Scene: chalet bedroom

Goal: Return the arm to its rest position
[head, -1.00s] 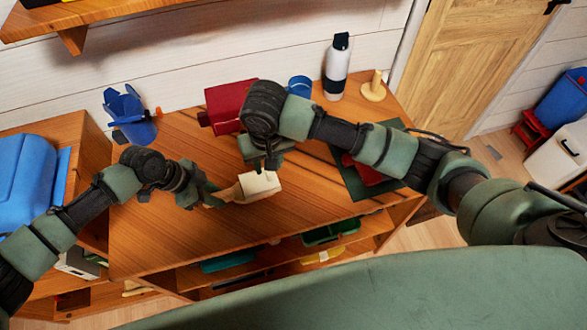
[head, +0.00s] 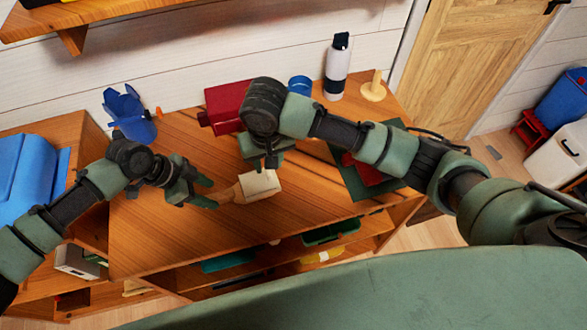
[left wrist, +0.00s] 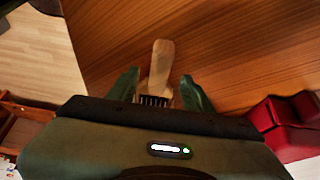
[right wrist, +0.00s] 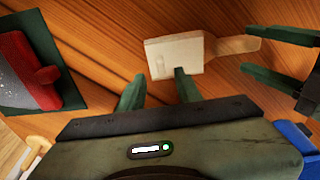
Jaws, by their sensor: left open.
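My left arm reaches in from the left in the head view. Its gripper (head: 207,192) is open and empty, with its tips just left of a wooden handle (head: 227,194). The handle joins a cream block (head: 258,185) lying on the wooden desk (head: 160,235). In the left wrist view the handle (left wrist: 159,65) shows between and beyond the two parted fingers (left wrist: 160,88). My right gripper (head: 268,158) hangs behind the cream block. In the right wrist view its fingers (right wrist: 157,90) are parted with nothing held, and the cream block (right wrist: 175,54) is just beyond them.
A blue cup-like holder (head: 131,115), a red box (head: 228,105), a blue cup (head: 299,86), a bottle (head: 337,68) and a wooden peg stand (head: 374,88) line the desk's back. A green mat (head: 352,182) with a red item is at right. The front left desk is clear.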

